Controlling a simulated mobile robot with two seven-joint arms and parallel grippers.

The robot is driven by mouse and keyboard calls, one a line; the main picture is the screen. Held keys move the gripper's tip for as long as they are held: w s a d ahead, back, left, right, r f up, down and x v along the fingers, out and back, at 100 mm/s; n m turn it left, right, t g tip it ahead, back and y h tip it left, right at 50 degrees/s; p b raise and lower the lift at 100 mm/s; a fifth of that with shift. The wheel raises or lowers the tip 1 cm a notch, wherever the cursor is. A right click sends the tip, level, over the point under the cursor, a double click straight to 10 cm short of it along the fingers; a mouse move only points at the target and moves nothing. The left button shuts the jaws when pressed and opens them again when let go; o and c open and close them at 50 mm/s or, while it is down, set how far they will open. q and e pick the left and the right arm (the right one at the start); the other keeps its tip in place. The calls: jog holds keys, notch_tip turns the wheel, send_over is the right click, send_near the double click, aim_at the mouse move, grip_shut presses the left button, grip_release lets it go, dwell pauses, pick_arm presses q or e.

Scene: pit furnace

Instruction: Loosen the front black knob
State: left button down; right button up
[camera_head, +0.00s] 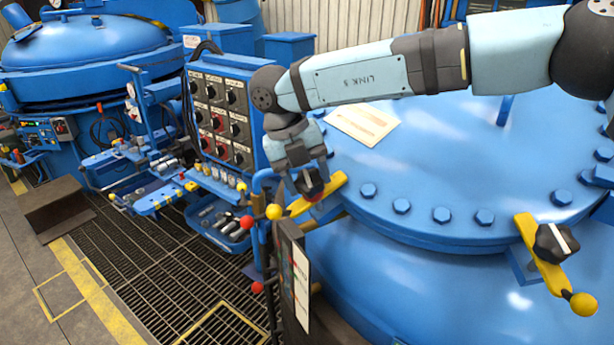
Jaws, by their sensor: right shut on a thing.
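A large blue furnace lid (450,160) with bolts round its rim fills the right side. My right gripper (310,186) reaches in from the right and is shut on a dark knob at the lid's left edge. The gripper hides most of this knob. It sits at a yellow clamp bar (330,187) on the rim. Another black knob (555,243) with a white mark stands free on a second yellow clamp bar (541,258) at the right. My left gripper is not in view.
A control panel with black and red rotary knobs (219,118) stands left of my gripper. Red and yellow ball-ended levers (247,222) and a dark sign board (292,275) are close below it. A floor grating (150,260) lies to the left.

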jog(key=o, duration=0.9)
jog(key=b+v, duration=0.1)
jog(key=v, duration=1.3)
jog(key=shift+f, duration=0.15)
